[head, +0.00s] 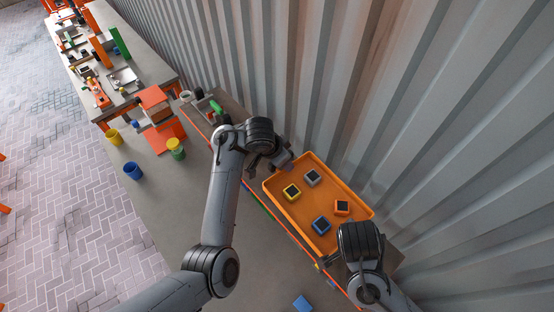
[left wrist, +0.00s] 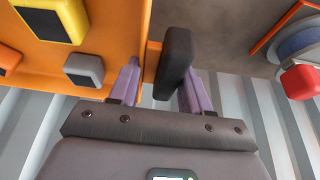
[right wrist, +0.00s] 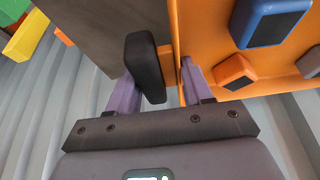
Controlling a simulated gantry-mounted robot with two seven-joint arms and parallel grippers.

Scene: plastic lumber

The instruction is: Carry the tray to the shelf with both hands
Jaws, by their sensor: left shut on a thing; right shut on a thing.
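The orange tray (head: 316,200) lies along the corrugated wall and looks roughly level. It carries a yellow block (head: 292,191), a grey block (head: 312,177), an orange block (head: 341,208) and a blue block (head: 321,224), all with dark tops. My left gripper (left wrist: 160,85) is shut on the tray's far end, at a black handle. My right gripper (right wrist: 158,85) is shut on the near end, at another black handle. In the head view the right arm hides the near end. A grey shelf (head: 235,108) with an orange edge runs beneath; I cannot tell whether the tray touches it.
A green thing (head: 216,107) and a round container (head: 186,96) stand at the shelf's far end. Yellow (head: 115,137) and blue (head: 133,171) cups stand on the left. A blue block (head: 302,304) lies at the front. The corrugated wall (head: 450,120) is close on the right.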

